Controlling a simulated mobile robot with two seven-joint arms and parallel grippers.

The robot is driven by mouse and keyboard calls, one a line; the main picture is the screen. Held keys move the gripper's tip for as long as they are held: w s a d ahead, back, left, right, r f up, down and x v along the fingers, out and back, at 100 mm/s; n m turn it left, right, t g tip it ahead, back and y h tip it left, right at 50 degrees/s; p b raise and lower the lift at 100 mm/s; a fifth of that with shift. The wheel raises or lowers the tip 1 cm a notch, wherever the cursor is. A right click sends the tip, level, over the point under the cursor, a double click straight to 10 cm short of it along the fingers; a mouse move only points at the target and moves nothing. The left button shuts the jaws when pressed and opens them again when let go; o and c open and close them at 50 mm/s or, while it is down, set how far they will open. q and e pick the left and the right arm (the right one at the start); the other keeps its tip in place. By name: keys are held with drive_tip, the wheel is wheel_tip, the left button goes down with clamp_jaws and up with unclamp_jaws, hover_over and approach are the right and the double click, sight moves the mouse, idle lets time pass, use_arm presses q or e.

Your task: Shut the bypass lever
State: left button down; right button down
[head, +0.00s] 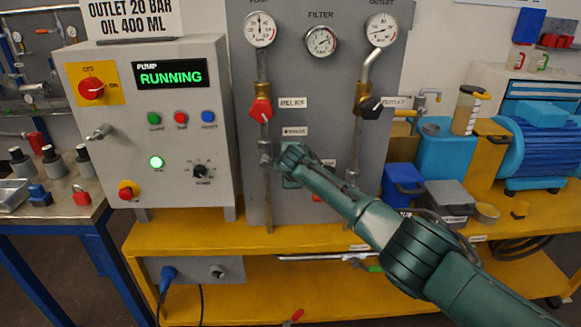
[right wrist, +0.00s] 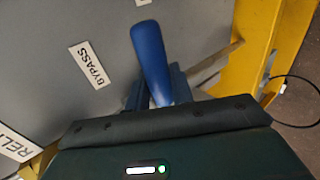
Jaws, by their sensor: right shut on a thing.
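The bypass lever (right wrist: 149,52) has a blue handle and shows in the right wrist view, beside the white BYPASS label (right wrist: 89,65). My right gripper (right wrist: 158,90) is shut on the lower part of this handle, with a finger on either side. In the head view my right gripper (head: 291,158) is at the grey panel, below the relief and outlet valves, and hides the lever. The lever's pivot and pipe are mostly hidden. My left gripper is not in view.
The red relief handle (head: 261,110) and black outlet handle (head: 371,107) are above my right gripper. The pump control box (head: 150,125) reads RUNNING at the left. A yellow bench (head: 190,236) lies below. Blue containers (head: 446,148) stand at the right.

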drive_tip(key=shift+d, duration=0.1)
idle(0.3)
drive_tip(key=c, duration=1.3)
unclamp_jaws()
drive_tip(key=shift+o, duration=0.2)
drive_tip(key=shift+r, duration=0.1)
drive_tip(key=shift+s+r+p, duration=0.3)
drive_tip(key=shift+s+p, duration=0.1)
drive_tip(key=shift+p, duration=0.05)
drive_tip(key=p+v, duration=0.1)
drive_tip(key=v, duration=1.1)
drive_tip(key=shift+s+f, duration=0.1)
